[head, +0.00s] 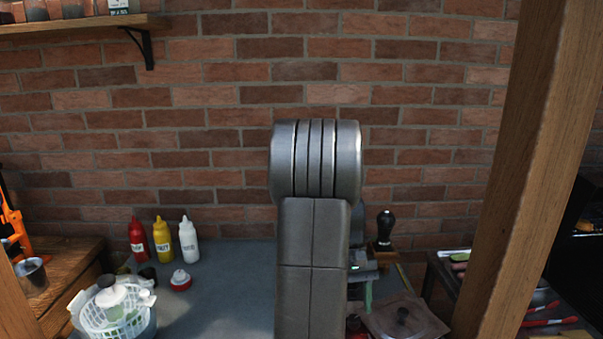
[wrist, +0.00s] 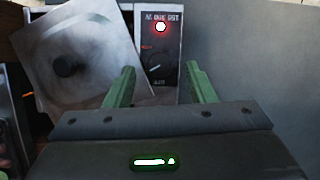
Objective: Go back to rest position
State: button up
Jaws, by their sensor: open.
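My gripper (wrist: 160,69) shows in the wrist view with its two green fingers apart and nothing between them. Beyond the fingertips is a dark control panel (wrist: 160,48) with a lit red-rimmed lamp and a dial. In the head view my grey arm stands upright in the middle and hides most of my gripper; a bit of green finger shows just right of it.
A square lid (wrist: 84,45) with a black knob lies left of the panel. In the head view, red (head: 138,241), yellow (head: 162,240) and white (head: 188,241) bottles and a white basket (head: 118,318) stand left. A wooden post (head: 530,160) rises at right.

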jog(key=shift+x, duration=1.2)
jog(key=shift+r, duration=0.1)
jog(key=d+v, duration=0.1)
jog(key=v, duration=1.2)
jog(key=x, duration=0.8)
jog(key=a+x, duration=0.1)
jog(key=x, duration=0.4)
jog(key=shift+f+n, duration=0.25)
jog(key=shift+n, duration=0.15)
jog(key=n+h+b, duration=0.1)
jog(key=n, duration=0.1)
jog(key=n+t+h+b, duration=0.1)
jog(key=n+b, duration=0.1)
jog(key=n, duration=0.1)
jog(key=shift+s+a+n, duration=0.1)
jog(key=shift+a+n, duration=0.1)
jog(key=shift+n, duration=0.1)
jog(key=n+t+b, duration=0.1)
jog(key=n+b, duration=0.1)
jog(key=n, duration=0.1)
jog(key=n+t+h+b, duration=0.1)
jog(key=n+b, duration=0.1)
jog(key=shift+s+n+h, duration=0.15)
jog(key=shift+n+h, duration=0.15)
jog(key=shift+n, duration=0.1)
jog(key=v, duration=1.1)
jog(key=shift+r+p, duration=0.25)
jog(key=shift+p, duration=0.05)
